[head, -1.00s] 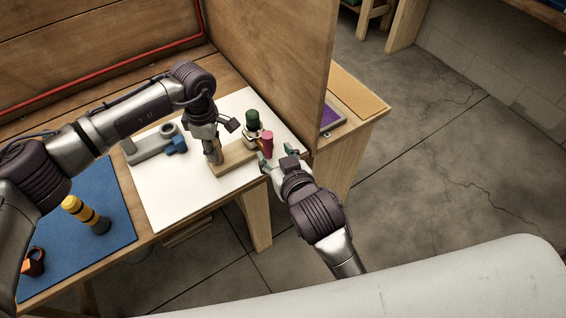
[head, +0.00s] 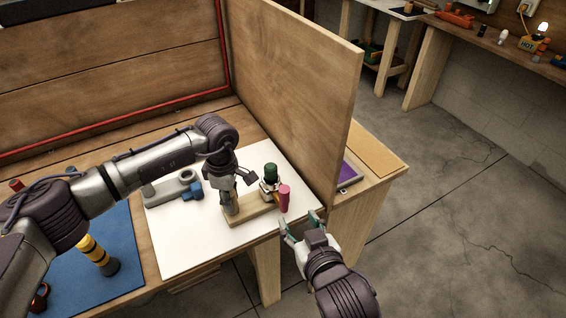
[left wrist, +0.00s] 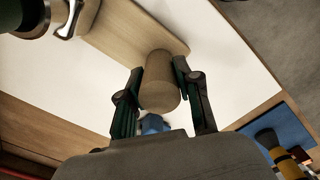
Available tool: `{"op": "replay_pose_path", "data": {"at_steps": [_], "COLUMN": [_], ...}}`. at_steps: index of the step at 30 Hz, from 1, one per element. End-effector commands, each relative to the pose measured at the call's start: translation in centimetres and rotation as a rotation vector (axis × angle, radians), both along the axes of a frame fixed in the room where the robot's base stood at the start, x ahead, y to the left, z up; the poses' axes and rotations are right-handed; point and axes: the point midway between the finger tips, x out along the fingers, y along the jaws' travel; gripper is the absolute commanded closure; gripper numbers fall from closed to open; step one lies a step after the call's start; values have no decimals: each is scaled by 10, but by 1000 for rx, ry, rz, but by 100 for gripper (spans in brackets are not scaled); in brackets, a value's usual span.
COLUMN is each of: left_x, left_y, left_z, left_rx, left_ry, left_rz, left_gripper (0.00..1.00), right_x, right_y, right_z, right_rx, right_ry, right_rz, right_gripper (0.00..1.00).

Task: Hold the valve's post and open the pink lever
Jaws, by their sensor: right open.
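The valve stands on a wooden base (head: 262,209) on a white mat. It has a green cap (head: 271,172) and a pink lever (head: 284,198) on its right front side. A round wooden post (left wrist: 160,82) rises from the base's left end. My left gripper (head: 229,205) is at this post; in the left wrist view its fingers (left wrist: 158,84) lie against both sides of the post and look shut on it. My right gripper (head: 301,221) is open and empty at the table's front edge, just below and right of the pink lever, apart from it.
A grey fitting (head: 168,188) and a blue part (head: 193,191) lie left of the base. A blue mat (head: 125,255) with a yellow-black tool (head: 97,253) is further left. A tall wooden panel (head: 300,95) stands close behind and right of the valve.

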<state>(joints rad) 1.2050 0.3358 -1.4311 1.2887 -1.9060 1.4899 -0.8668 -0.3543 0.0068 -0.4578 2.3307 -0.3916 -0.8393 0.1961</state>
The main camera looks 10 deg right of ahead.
Motion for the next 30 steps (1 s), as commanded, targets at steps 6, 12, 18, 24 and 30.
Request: {"op": "replay_pose_path", "data": {"at_steps": [6,12,18,24,30], "left_x": [0,0,1,1,1], "left_y": [0,0,0,0,0], "left_z": [-1,0,14,55,94], "left_rx": [0,0,-2,-1,-1], "left_ry": [1,0,-3,-5,-3], "left_rz": [0,0,0,0,-1], "left_gripper": [38,38,38,38,38], "right_x": [0,0,0,0,0], "right_y": [0,0,0,0,0], "right_z": [0,0,0,0,0], "right_rx": [0,0,0,0,0], "right_ry": [0,0,0,0,0], "right_rz": [0,0,0,0,0], "right_gripper": [45,45,45,45,45]}}
